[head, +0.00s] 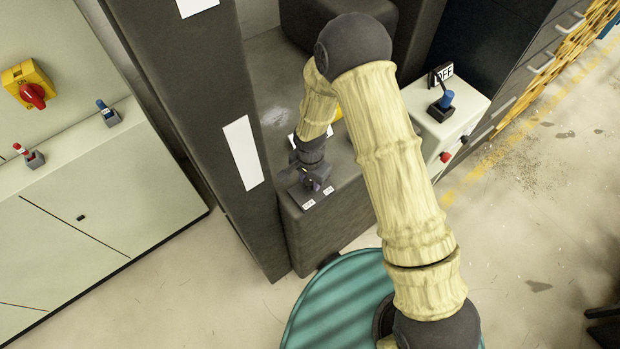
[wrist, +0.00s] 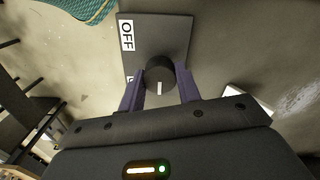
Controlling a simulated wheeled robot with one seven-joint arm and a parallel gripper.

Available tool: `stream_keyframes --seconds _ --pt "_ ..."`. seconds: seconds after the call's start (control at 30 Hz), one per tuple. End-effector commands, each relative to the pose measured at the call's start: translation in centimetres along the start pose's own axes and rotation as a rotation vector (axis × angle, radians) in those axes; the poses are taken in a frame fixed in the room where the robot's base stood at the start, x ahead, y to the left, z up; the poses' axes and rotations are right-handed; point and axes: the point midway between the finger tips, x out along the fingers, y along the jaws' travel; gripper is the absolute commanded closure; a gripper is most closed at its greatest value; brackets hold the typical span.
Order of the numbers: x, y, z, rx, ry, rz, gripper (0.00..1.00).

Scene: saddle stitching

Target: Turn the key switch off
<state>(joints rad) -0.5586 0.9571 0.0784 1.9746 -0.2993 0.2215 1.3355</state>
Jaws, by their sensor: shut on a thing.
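The key switch is a round black knob (wrist: 160,72) on a dark grey plate (wrist: 172,32). A white mark on the knob faces the bottom of the wrist view, towards my gripper's body. An OFF label (wrist: 127,35) sits on the plate's left side; a second label below it is mostly hidden by a finger. My gripper (wrist: 160,84) is shut on the knob, one dark finger on each side. In the head view, my gripper (head: 309,180) is at the plate on the grey machine's ledge, with two white labels (head: 309,204) in front; the knob is largely hidden there.
A white cabinet with a blue-topped lever (head: 445,100), an OFF sign (head: 442,73) and a red button stands to the right. A pale cabinet at left carries a red rotary switch (head: 33,95) and small toggles. A dark post (head: 215,130) stands close left of my gripper.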

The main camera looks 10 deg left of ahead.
Motion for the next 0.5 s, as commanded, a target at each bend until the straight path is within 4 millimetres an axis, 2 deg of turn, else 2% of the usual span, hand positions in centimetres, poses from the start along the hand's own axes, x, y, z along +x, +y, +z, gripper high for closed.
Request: stream_keyframes --seconds 0.27,0.5 --pt "0.1 -0.12 0.03 -0.068 0.0 -0.003 0.89" --pt "0.19 -0.2 0.04 -0.216 0.001 -0.005 0.89"
